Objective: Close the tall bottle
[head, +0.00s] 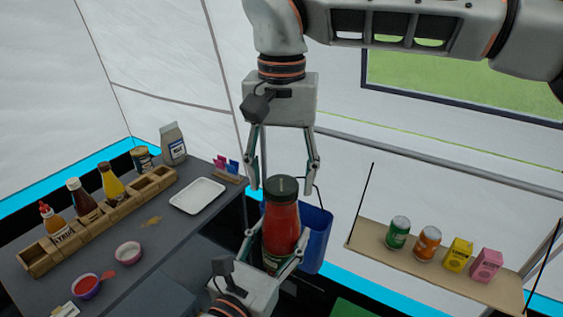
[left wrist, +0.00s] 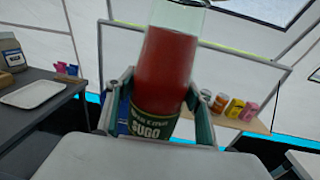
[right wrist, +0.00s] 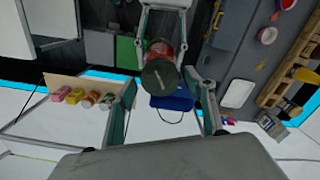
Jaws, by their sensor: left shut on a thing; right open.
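The tall bottle (head: 282,228) is a red sauce bottle with a dark green lid (head: 281,186) on top. It stands roughly upright in my left gripper (head: 272,252), which is shut around its lower body; the left wrist view shows its green SUGO label (left wrist: 153,122) between the fingers. My right gripper (head: 284,188) points down from above, open, with one finger on each side of the lid and gaps between. In the right wrist view the round lid top (right wrist: 158,78) lies between the open fingers. Whether the lid is tight cannot be told.
A dark counter at left bears a wooden rack (head: 100,222) of bottles, a white tray (head: 197,196), small bowls (head: 128,253) and a milk carton (head: 173,143). A blue bin (head: 314,240) is behind the bottle. A hanging shelf (head: 372,235) at right holds cans (head: 398,233) and boxes.

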